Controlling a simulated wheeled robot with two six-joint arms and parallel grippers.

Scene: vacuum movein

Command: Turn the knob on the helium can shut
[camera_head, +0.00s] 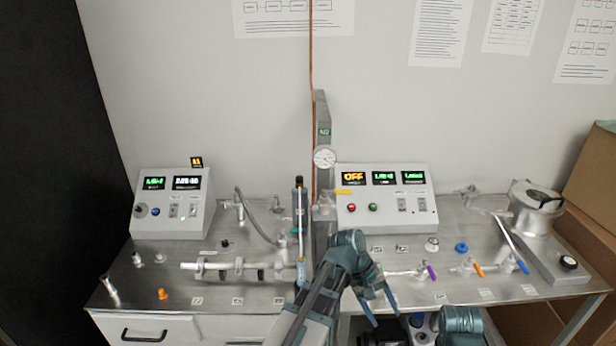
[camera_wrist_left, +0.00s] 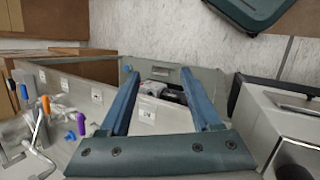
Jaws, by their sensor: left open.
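My left gripper (camera_head: 384,317) reaches over the table's front edge, its two blue fingers spread apart and empty, pointing down. In the left wrist view the open fingers (camera_wrist_left: 159,72) frame a small pale fitting (camera_wrist_left: 154,88) and dark parts below the tabletop. In the head view, a blue-and-white item (camera_head: 418,321) and dark equipment show just right of the fingers, under the table edge. I cannot tell whether one of these is the helium can, and I cannot make out its knob. My right gripper is not in view.
The steel table (camera_head: 250,215) carries a left control box (camera_head: 172,203), a right control box (camera_head: 384,198), valves with purple and orange handles, and a metal chamber (camera_head: 533,215). A white drawer cabinet (camera_head: 190,331) stands below left. Cardboard boxes (camera_head: 595,190) are at the right.

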